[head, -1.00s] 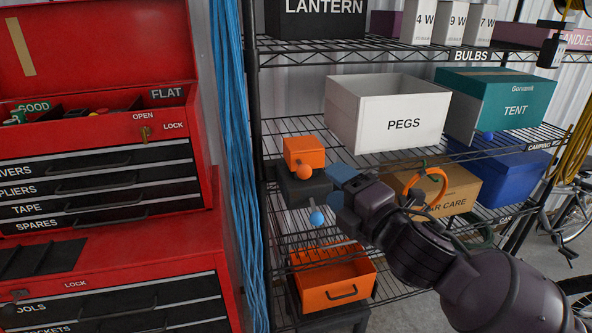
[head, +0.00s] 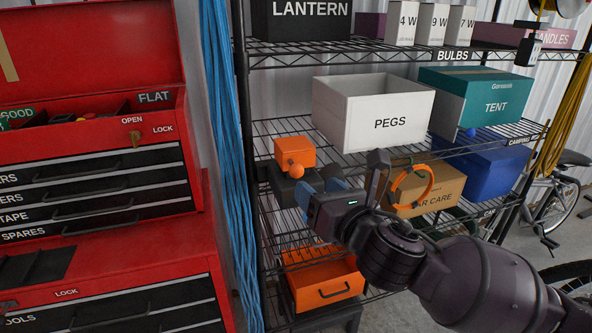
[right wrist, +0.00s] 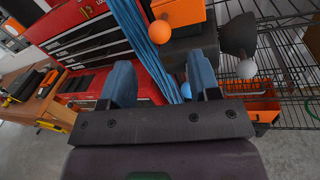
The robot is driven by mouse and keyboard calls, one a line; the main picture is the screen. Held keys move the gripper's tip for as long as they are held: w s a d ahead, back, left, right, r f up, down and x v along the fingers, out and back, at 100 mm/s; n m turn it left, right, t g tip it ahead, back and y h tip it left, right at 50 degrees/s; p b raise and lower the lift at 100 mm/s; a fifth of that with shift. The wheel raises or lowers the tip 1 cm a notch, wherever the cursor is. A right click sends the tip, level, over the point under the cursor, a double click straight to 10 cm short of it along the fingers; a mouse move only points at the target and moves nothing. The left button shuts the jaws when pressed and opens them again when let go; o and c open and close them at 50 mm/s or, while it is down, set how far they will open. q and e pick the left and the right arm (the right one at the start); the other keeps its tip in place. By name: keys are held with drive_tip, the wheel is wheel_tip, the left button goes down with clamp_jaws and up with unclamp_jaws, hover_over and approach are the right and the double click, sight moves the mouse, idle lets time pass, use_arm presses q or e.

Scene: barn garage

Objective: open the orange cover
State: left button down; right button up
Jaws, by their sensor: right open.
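An orange cover (head: 294,151) with an orange ball knob (head: 296,170) sits on a dark box (head: 286,186) on the wire shelf. The cover also shows at the top of the right wrist view (right wrist: 178,12). My right gripper (head: 322,187) is open, its blue fingers just below and right of the cover, apart from the knob. My left gripper is not in view.
A white PEGS box (head: 375,112) stands above right, and a CAR CARE box (head: 440,191) with an orange ring (head: 411,186) is right. An open orange drawer (head: 325,281) is below. Blue cables (head: 228,160) hang beside the red tool chest (head: 90,240).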

sight(301, 174)
drive_tip(key=x, duration=0.8)
drive_tip(key=shift+w+a, duration=0.15)
clamp_jaws()
